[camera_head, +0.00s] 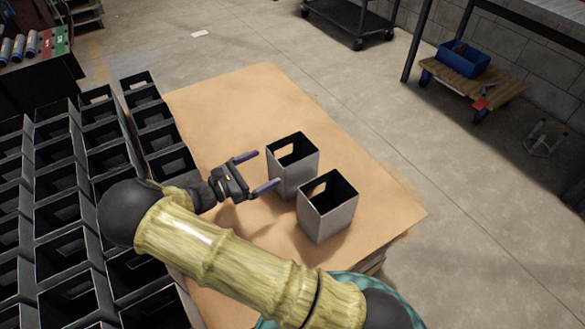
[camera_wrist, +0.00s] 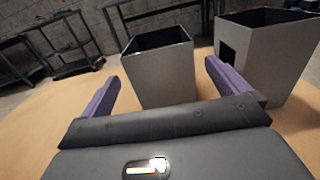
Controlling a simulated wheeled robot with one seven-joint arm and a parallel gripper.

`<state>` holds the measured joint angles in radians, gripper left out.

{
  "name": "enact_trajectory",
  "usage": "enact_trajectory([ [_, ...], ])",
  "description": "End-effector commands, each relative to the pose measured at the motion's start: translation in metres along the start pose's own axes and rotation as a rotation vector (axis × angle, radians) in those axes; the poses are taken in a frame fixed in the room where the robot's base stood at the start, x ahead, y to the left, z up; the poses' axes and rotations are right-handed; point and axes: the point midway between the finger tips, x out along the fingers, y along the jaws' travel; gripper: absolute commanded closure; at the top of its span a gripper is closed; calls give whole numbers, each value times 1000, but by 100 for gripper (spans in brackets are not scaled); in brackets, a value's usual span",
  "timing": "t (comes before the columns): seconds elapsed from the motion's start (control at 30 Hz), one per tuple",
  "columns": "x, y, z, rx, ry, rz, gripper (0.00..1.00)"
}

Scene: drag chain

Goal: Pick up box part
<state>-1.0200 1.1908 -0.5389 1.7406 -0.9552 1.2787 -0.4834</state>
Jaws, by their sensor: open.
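Two grey, open-topped box parts stand upright on the tan-topped table. The farther box part (camera_head: 293,172) has a window cut in a wall; the nearer box part (camera_head: 326,222) stands to its lower right. My gripper (camera_head: 262,169) is open and empty, its purple fingers pointing at the farther box part. In the wrist view, one box part (camera_wrist: 162,78) shows between and beyond the fingertips (camera_wrist: 162,75). The other box part (camera_wrist: 270,62) stands to the right, with a window in its side. I cannot tell whether a finger touches a box.
Rows of dark open bins (camera_head: 75,205) stand along the left, close to my arm. The tan tabletop (camera_head: 230,100) is clear behind the boxes. A wooden dolly with a blue crate (camera_head: 463,60) and a black cart (camera_head: 350,18) stand on the floor beyond.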

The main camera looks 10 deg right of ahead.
Motion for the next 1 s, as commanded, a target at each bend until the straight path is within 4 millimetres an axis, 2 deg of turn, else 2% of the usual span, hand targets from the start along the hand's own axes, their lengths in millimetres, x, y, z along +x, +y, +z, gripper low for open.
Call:
enact_trajectory([
  [0.1, 22, 0, -2, 1, 0, -3, 0],
  [0.2, 34, 0, -2, 1, 0, -1, 0],
  [0.67, 44, 0, -1, 2, 0, -1, 0],
  [1.0, 88, 3, 0, 2, 1, -1, 0],
])
